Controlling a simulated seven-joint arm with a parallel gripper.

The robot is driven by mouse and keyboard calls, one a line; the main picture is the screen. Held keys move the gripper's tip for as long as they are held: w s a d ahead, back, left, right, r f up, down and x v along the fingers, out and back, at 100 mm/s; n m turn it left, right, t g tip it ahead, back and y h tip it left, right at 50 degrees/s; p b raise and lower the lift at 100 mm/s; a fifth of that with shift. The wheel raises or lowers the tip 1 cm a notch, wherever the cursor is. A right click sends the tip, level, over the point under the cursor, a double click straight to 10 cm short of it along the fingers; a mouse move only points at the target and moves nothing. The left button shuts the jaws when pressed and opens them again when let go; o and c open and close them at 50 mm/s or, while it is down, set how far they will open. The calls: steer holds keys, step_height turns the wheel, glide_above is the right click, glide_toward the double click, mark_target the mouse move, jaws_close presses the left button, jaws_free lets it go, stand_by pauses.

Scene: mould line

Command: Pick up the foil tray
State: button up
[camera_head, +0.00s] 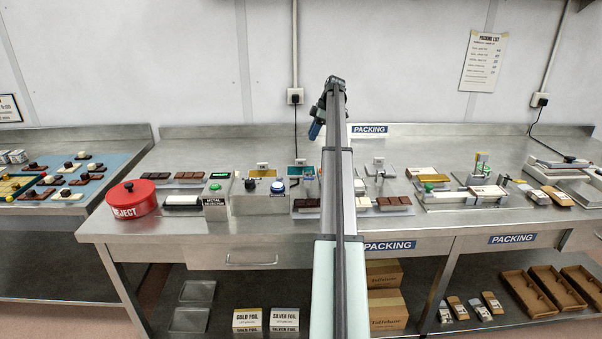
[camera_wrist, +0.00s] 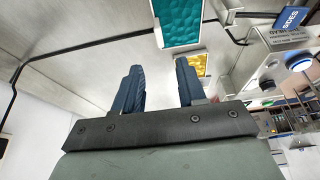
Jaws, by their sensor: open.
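Two shallow framed trays with shiny, crinkled, foil-like faces show in the wrist view: a teal one (camera_wrist: 182,22) near the top and a gold one (camera_wrist: 201,66) just right of the fingers. In the head view, the teal tray (camera_head: 302,171) and gold tray (camera_head: 263,173) sit side by side at mid-bench; I cannot tell which is the foil tray. My gripper (camera_wrist: 159,84) is open, with nothing between its two blue fingers. In the head view, my gripper (camera_head: 315,129) is raised near the back wall, apart from both trays.
A red reject tub (camera_head: 131,198) stands at the bench's left. A metal detector unit (camera_head: 215,199) and a blue button (camera_head: 278,187) are near the trays. Chocolate bars (camera_head: 393,203) lie right of my arm. Foil boxes (camera_head: 285,318) are on the shelf below.

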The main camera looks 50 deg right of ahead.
glide_toward(301, 168)
steer(key=w, duration=0.2)
steer(key=shift+w+d+f, duration=0.1)
steer(key=shift+w+f, duration=0.15)
steer(key=shift+w, duration=0.1)
steer(key=shift+d+x, duration=0.1)
steer(key=shift+x, duration=1.25)
steer(key=shift+d+x, duration=0.15)
steer(key=shift+x, duration=1.25)
steer(key=shift+s, duration=0.15)
jaws_close()
